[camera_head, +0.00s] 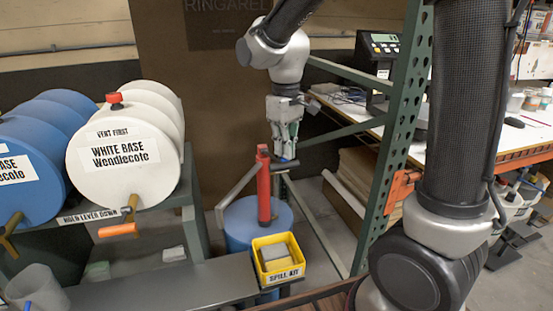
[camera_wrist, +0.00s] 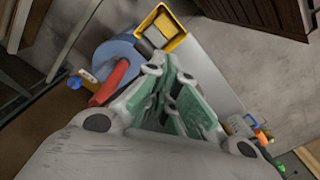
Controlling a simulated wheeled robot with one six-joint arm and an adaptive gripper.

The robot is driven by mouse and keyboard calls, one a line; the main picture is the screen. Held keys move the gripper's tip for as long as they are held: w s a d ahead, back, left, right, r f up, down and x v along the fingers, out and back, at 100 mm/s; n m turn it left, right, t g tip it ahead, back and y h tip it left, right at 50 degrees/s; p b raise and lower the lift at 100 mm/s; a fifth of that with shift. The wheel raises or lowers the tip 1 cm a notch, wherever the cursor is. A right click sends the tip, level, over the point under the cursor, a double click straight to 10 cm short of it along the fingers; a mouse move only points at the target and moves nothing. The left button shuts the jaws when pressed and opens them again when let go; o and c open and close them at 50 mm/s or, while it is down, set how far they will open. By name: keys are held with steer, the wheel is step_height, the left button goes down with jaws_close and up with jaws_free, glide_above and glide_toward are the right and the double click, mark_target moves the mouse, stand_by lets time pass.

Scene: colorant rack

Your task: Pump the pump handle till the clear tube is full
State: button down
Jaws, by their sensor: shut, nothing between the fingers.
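The red pump (camera_head: 264,188) stands upright on a blue drum (camera_head: 240,219); in the wrist view the red pump (camera_wrist: 116,80) lies left of my fingers. A short dark bar with a bluish end (camera_head: 286,163), seemingly the pump handle, sticks out right of the pump's top. A grey arm (camera_head: 237,187) slopes down left from the pump; I cannot tell if it is the clear tube, and no fill level is readable. My gripper (camera_head: 286,154) is shut and empty, pointing down just above the bar. Whether it touches the bar is unclear.
A yellow spill kit bin (camera_head: 280,256) sits in front of the pump. White (camera_head: 150,180) and blue (camera_head: 25,205) drums lie on a rack at left. A green post (camera_head: 400,130) stands close at right. A translucent container (camera_head: 35,287) is at lower left.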

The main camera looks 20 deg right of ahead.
stand_by(3.8)
stand_by(0.4)
steer(key=shift+f, duration=7.55)
step_height(320, 180, up, 15)
steer(key=shift+r, duration=0.1)
